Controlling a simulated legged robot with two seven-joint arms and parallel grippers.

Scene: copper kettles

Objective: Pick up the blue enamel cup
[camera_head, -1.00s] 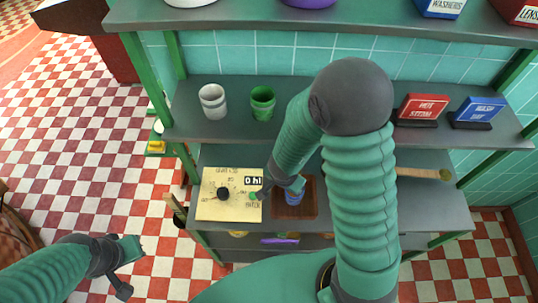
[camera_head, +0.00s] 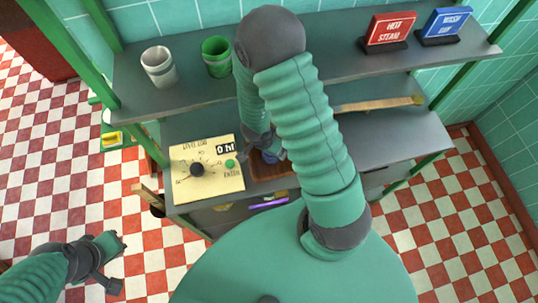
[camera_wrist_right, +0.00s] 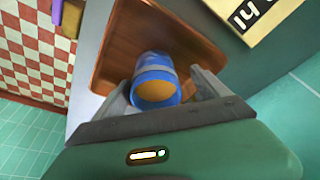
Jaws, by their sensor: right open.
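The blue enamel cup (camera_wrist_right: 153,64) stands on a brown wooden tray (camera_wrist_right: 112,40) in the right wrist view. It has a grey band, a blue rim and an orange-tan inside; I see no handle. My right gripper (camera_wrist_right: 161,80) is open, with one grey finger on each side of the cup. I cannot tell whether either finger touches it. In the head view the cup (camera_head: 271,157) shows as a small blue patch, mostly hidden by my right gripper (camera_head: 262,143). My left gripper (camera_head: 121,243) is away at the lower left over the floor; its jaws are unclear.
A cream dial panel (camera_head: 207,182) stands left of the tray. On the shelf above are a grey-white cup (camera_head: 159,70), a green cup (camera_head: 217,60), a red sign (camera_head: 390,30) and a blue sign (camera_head: 444,23). A wooden stick (camera_head: 375,104) lies to the right.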

